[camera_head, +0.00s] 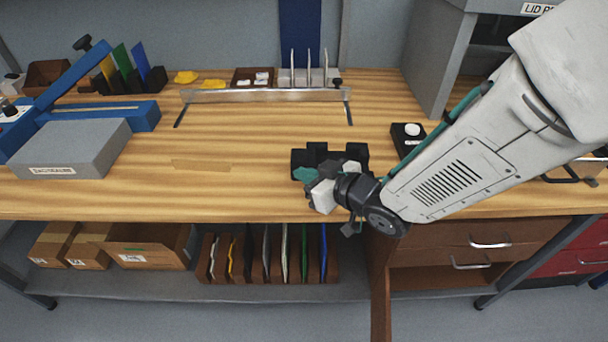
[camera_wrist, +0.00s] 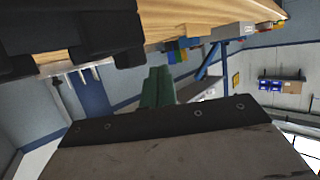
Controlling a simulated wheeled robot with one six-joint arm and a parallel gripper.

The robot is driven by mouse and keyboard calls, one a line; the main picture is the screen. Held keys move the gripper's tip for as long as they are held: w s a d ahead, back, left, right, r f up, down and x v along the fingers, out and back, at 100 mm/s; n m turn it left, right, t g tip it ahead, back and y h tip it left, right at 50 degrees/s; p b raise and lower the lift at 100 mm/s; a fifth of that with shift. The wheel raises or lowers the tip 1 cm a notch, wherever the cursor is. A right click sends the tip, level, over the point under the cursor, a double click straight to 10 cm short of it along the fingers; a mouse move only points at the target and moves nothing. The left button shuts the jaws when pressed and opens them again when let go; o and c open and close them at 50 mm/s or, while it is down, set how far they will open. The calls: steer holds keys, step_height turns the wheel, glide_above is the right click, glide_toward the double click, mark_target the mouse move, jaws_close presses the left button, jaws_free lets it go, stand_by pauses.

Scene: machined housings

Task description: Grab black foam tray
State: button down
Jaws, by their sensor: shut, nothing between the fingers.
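A black, blocky foam tray (camera_head: 330,153) with raised parts lies on the wooden bench near its front edge. My gripper (camera_head: 304,174) is at the tray's front left side in the head view, and my wrist covers part of the tray. In the wrist view the tray (camera_wrist: 95,35) fills the upper left, and the green gripper fingers (camera_wrist: 158,82) show close together with nothing between them. The gripper is beside the tray; I cannot tell whether they touch.
A small black box with a white round piece (camera_head: 408,134) stands to the right. A metal rail (camera_head: 262,95) stands behind. A grey block (camera_head: 72,148) and blue fixture (camera_head: 125,115) are at left. The wooden bench top (camera_head: 230,140) left of the tray is clear.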

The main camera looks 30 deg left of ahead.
steer(key=s+d+f+v, duration=0.1)
steer(key=f+v, duration=0.2)
steer(key=v, duration=0.8)
steer(key=m+t+h, duration=0.3)
steer(key=m+t, duration=0.3)
glide_toward(305, 155)
steer(key=shift+n, duration=0.3)
steer(key=w+a, duration=0.4)
steer(key=a, duration=0.1)
steer(key=w+a, duration=0.2)
steer(key=shift+a+f, duration=0.3)
steer(key=shift+f, duration=0.05)
steer(key=shift+s+d+f, duration=0.1)
steer(key=shift+s+f, duration=0.05)
steer(key=shift+f, duration=0.65)
